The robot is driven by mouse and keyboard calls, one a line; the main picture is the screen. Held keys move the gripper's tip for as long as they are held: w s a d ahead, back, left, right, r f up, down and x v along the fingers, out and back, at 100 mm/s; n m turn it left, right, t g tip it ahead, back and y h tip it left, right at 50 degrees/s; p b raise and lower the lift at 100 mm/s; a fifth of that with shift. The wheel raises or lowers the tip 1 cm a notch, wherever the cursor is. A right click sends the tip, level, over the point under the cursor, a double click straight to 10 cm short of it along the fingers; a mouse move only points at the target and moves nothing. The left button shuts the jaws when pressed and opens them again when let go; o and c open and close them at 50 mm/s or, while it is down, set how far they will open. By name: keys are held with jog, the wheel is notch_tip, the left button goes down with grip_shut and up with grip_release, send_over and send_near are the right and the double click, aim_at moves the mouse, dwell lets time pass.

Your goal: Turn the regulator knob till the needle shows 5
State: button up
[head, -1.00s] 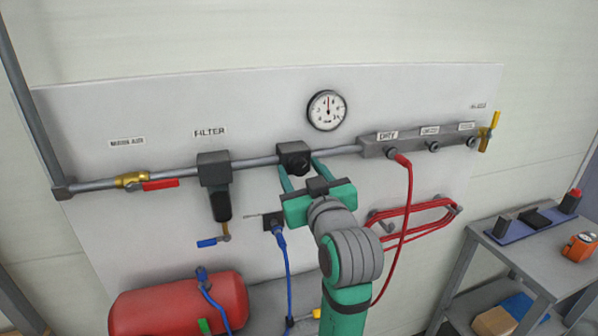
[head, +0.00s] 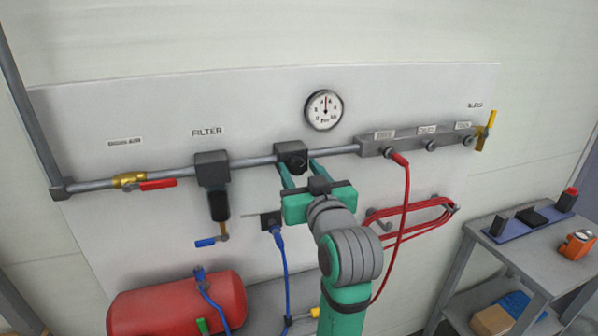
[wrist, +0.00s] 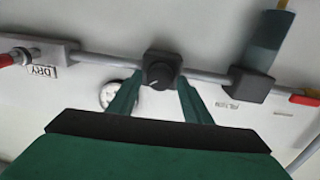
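The regulator (head: 291,151) is a black block on the grey pipe, with a round dark knob (head: 299,165) on its front. The knob also shows in the wrist view (wrist: 159,76), with a pale mark on its face. My gripper (head: 297,168) is open, with one green finger on each side of the knob. In the wrist view the fingers (wrist: 160,84) show a gap to the knob on both sides. The round white gauge (head: 324,110) hangs above and right of the regulator. Its red needle points about straight up; the numbers are too small to read.
The filter (head: 212,170) and a red-handled brass valve (head: 131,181) are on the pipe at left. A manifold (head: 410,145) with a red hose (head: 405,210) is at right. A blue hose (head: 284,260) hangs below. A cart (head: 530,250) stands at far right.

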dwell(0.3)
jog(key=v, duration=1)
jog(key=shift+s, duration=0.35)
